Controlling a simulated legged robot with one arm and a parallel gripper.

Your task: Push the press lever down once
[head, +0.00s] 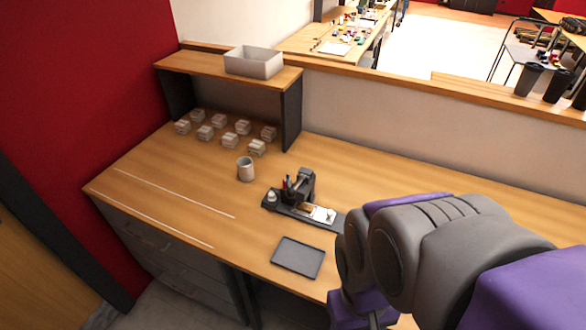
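A small dark machine (306,187) stands on the wooden desk (190,225), just left of my arm. It has an upright dark head and a low base that runs to the right. A light round knob-like part (271,196) sits at its left end, and a pale plate (318,213) lies on its base. Small red and blue upright parts show beside the head. I cannot tell which part is the press lever. My arm covers the lower right of the view and hides the desk behind it. My gripper is not in view.
A dark flat tray (298,257) lies in front of the machine. A light cup (245,169) stands behind and left of it. Several small stacked blocks (219,120) sit under a shelf with a grey bin (254,62). Two white lines cross the clear left part of the desk.

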